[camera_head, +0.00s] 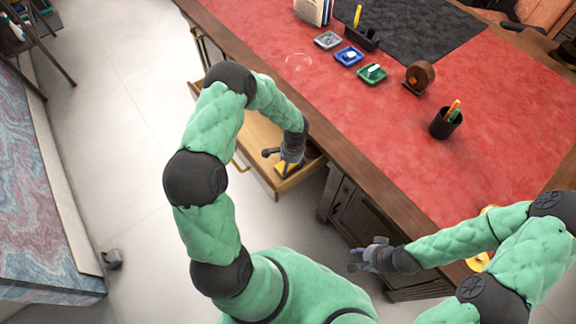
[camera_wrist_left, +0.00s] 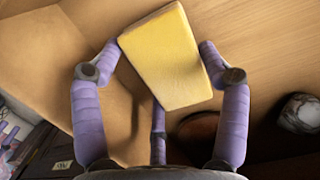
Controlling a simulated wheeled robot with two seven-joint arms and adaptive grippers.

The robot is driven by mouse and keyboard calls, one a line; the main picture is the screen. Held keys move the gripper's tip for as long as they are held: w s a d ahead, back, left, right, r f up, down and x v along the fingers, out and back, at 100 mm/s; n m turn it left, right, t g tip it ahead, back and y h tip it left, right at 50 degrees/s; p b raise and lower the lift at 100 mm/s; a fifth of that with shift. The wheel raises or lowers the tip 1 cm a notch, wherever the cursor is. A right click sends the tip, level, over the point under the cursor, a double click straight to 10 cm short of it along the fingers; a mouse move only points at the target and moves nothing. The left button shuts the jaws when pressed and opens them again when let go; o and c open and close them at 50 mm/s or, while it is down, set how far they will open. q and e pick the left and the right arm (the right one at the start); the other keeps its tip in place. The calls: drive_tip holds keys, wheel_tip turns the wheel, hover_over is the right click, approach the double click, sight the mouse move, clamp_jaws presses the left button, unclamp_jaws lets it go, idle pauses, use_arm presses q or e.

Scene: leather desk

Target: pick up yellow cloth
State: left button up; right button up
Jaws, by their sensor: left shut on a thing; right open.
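The yellow cloth (camera_wrist_left: 165,58) is a thick folded block between the fingers of my left gripper (camera_wrist_left: 160,62) in the left wrist view. The fingers press on its two sides, and it is tilted. In the head view, part of the yellow cloth (camera_head: 286,168) shows under my left gripper (camera_head: 281,163), inside the open wooden drawer (camera_head: 258,168). I cannot tell whether the cloth still touches the drawer floor. My right gripper (camera_head: 358,258) is open and empty, in front of the desk's dark cabinet.
The drawer's walls surround my left gripper closely. A brown round thing (camera_wrist_left: 198,128) and a grey crumpled thing (camera_wrist_left: 300,113) lie in the drawer. The red desk top (camera_head: 400,150) holds small trays (camera_head: 372,73), a pen cup (camera_head: 446,121) and a tape dispenser (camera_head: 419,77).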

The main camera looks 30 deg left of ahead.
use_arm(q)
wheel_tip(320, 180, up, 10)
drive_tip(key=p, duration=0.3)
